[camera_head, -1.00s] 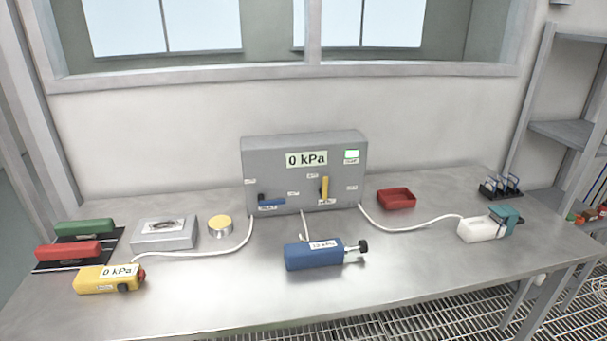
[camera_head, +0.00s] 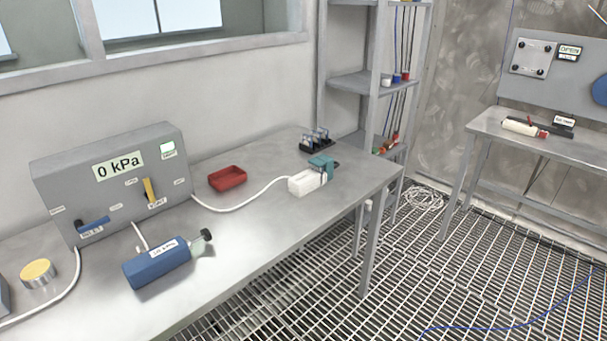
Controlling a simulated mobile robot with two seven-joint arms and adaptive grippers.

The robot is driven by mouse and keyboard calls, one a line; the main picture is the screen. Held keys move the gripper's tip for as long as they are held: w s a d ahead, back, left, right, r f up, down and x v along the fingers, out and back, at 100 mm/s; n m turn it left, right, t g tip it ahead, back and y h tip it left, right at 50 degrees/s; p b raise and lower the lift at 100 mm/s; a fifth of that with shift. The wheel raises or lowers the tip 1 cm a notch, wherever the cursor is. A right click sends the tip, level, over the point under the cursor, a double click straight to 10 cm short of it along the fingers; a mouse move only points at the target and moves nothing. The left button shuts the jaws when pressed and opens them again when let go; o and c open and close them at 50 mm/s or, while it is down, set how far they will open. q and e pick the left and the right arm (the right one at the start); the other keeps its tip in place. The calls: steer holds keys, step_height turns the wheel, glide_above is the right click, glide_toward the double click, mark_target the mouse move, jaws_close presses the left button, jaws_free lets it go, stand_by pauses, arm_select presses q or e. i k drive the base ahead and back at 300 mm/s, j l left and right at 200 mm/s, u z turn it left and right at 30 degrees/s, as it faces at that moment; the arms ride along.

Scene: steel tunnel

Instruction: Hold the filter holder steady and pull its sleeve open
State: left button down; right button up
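No part is labelled legibly as the filter holder. On the far bench (camera_head: 548,143) at the right lies a small white cylinder (camera_head: 520,127) with a red end, which may be the filter holder; it is too small to tell whether a sleeve is open. A white block (camera_head: 304,183) with a teal piece (camera_head: 322,164) at its end sits at the right end of the near table (camera_head: 255,235), joined to a white hose. Neither of my grippers is in view, and nothing is seen being held.
On the near table are a grey box reading 0 kPa (camera_head: 115,172), a blue cylinder (camera_head: 157,264) with a black knob, a red tray (camera_head: 227,178) and a black rack (camera_head: 317,142). A shelf (camera_head: 360,84) stands behind. Open grating floor (camera_head: 440,270) lies between the benches; a coiled cable (camera_head: 424,197) rests there.

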mark_target(328, 162)
steer(key=i+l+u, duration=0.1)
steer(key=u, duration=0.65)
steer(key=i+l+u, duration=0.2)
steer(key=l+u, duration=0.25)
steer(key=l, duration=0.25)
steer(key=i+l+u, duration=0.1)
steer(key=l+u, duration=0.3)
steer(key=l, duration=0.35)
steer(key=l+u, duration=0.45)
steer(key=l, duration=1.2)
steer(key=k+l, duration=0.15)
steer(key=l, duration=0.65)
steer(key=l+u, duration=0.1)
steer(key=l, duration=0.75)
steer(key=i+j+z, duration=0.25)
steer(key=j+z, duration=0.25)
steer(key=i+j, duration=0.05)
steer(key=j, duration=0.1)
